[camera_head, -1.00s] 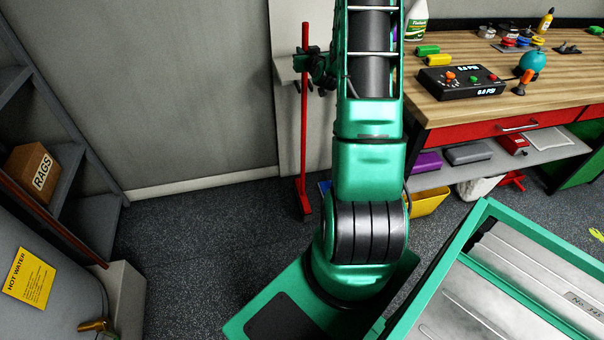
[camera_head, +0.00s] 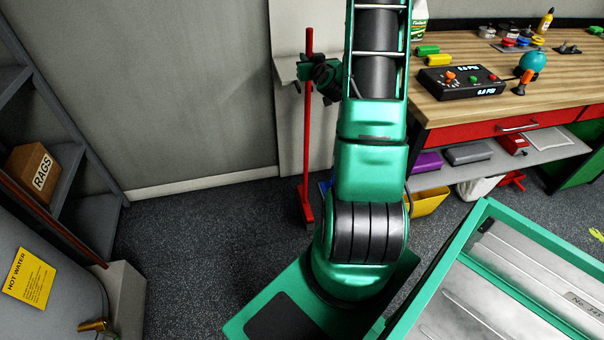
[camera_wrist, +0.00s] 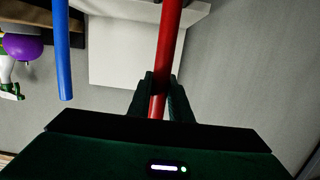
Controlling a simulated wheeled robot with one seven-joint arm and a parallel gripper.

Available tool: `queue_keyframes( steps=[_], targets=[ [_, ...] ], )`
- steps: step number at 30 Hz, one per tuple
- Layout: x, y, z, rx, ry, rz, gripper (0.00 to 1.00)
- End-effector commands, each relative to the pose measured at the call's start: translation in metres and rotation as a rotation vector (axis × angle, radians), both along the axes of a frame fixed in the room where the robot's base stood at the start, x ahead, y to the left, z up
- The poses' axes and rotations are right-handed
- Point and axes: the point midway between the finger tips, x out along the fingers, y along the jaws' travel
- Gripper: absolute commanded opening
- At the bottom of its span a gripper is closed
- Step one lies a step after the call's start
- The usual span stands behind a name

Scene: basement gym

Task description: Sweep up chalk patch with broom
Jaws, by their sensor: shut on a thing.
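The red broom (camera_head: 308,140) stands upright by the wall, with its narrow head low, at or near the floor. I cannot tell whether it touches. My gripper (camera_head: 309,72) is shut on the upper part of its handle. In the wrist view the red handle (camera_wrist: 171,35) runs between the two dark fingers (camera_wrist: 160,88). My arm hides part of the floor.
A white holder panel (camera_head: 287,30) is on the wall behind the broom. A blue pole (camera_wrist: 62,50) hangs left in the wrist view. The workbench (camera_head: 440,100) is at right, the shelf (camera_head: 72,160) and water heater (camera_head: 50,300) at left. Dark floor (camera_head: 200,240) between is clear.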

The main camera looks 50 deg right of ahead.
Motion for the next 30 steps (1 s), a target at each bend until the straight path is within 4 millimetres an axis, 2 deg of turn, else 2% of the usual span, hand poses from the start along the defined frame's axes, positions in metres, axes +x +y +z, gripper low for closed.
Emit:
queue_keyframes(
  steps=[30],
  targets=[
    [-0.048, 0.028, 0.0, 0.004, 0.0, -0.002, 0.0]
  ],
)
